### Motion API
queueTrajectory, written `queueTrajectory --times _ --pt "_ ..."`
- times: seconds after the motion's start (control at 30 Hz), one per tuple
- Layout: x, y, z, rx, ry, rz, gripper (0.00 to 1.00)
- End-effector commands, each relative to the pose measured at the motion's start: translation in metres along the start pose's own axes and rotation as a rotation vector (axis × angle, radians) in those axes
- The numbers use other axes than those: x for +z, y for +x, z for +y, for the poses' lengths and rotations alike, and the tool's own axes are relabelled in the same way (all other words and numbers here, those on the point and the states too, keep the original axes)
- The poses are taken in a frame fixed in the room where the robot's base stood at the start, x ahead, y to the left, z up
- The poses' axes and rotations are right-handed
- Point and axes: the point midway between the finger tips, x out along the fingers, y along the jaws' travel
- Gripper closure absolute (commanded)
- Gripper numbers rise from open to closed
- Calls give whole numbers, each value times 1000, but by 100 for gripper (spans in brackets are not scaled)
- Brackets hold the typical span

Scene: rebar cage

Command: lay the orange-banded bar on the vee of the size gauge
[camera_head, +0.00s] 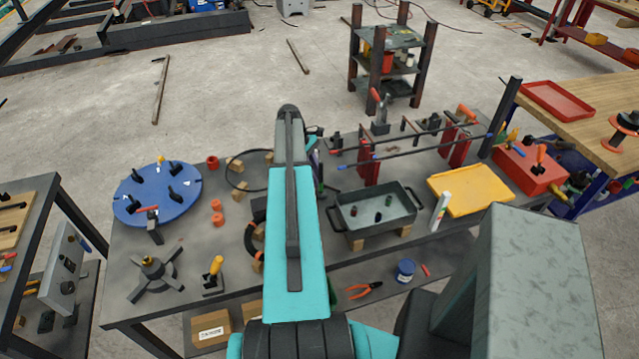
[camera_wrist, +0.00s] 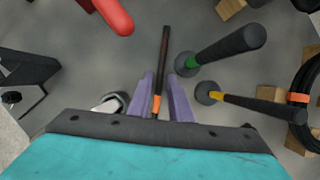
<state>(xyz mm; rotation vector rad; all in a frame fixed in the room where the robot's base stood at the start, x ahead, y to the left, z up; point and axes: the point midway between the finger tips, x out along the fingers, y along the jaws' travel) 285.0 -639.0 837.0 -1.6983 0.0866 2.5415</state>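The orange-banded bar (camera_wrist: 163,52) is a thin dark bar with an orange band near its lower end in the wrist view. It runs up the picture from between my fingers. My gripper (camera_wrist: 161,80) has two purple fingers, one on each side of the banded end. A gap shows on the right side of the bar, so the fingers look open around it. In the head view my own arm hides the fingers and this bar. I cannot pick out the size gauge or its vee with certainty in either view.
In the wrist view, a green-banded post (camera_wrist: 220,48) and a yellow-banded post (camera_wrist: 250,105) stand close on the right, and a red rod end (camera_wrist: 112,15) is at upper left. The head view shows a grey tray (camera_head: 376,212), a blue disc (camera_head: 135,206) and red stands (camera_head: 368,165).

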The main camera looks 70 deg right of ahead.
Motion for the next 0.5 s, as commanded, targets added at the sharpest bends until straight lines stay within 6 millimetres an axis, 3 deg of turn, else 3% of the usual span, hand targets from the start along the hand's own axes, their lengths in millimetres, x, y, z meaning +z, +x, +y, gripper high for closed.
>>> queueTrajectory --times 0.33,0.43,0.5 --pt "0 0 0 0 1 0 82" --pt "0 0 0 0 1 0 97" --pt "0 0 0 0 1 0 100"
